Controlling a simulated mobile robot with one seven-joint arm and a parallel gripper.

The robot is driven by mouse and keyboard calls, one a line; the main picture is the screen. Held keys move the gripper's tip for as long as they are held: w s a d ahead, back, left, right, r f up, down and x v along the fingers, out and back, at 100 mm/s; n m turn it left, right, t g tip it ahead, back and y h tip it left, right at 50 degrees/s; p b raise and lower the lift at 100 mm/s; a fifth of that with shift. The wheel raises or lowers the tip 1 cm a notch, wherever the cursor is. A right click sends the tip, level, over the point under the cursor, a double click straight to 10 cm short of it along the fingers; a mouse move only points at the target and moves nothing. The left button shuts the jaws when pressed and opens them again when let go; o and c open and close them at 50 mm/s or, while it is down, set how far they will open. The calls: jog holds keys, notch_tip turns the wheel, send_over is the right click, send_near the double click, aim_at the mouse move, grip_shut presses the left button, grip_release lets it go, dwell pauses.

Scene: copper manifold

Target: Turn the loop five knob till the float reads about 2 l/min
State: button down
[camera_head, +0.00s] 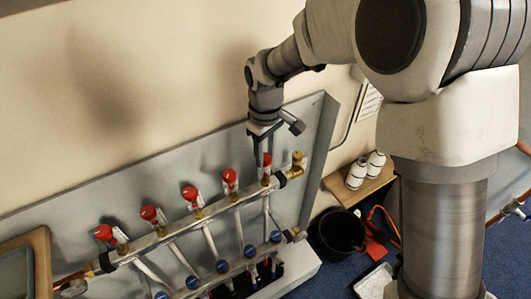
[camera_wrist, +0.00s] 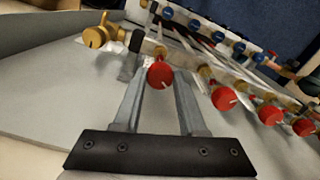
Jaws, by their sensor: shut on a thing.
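The loop five knob appears to be the red knob (camera_head: 266,159) at the right end of the row on the upper metal bar (camera_head: 216,207). In the wrist view this red knob (camera_wrist: 160,75) sits between my two fingers, with a pale mark on its face. My gripper (camera_head: 263,158) reaches down from above and is shut on the knob; its fingers also show in the wrist view (camera_wrist: 160,84). The clear float sight below the knob is partly hidden by the fingers. The float and its scale are too small to read.
Several other red knobs (camera_head: 190,193) stand in a row to the left. A brass end valve (camera_head: 297,160) is close to the right of my gripper. Blue caps (camera_head: 249,251) line the lower bar. A black bucket (camera_head: 341,232) and white bottles (camera_head: 357,173) stand at the right.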

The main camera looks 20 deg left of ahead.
aim_at(266, 157)
jog(key=n, duration=0.4)
jog(key=shift+n, duration=0.4)
dwell(0.4)
jog(key=shift+c, duration=2.3)
grip_release()
jog(key=shift+r, duration=0.1)
notch_tip(266, 157, up, 17)
jog(key=shift+r+p, duration=0.15)
jog(key=shift+p, duration=0.2)
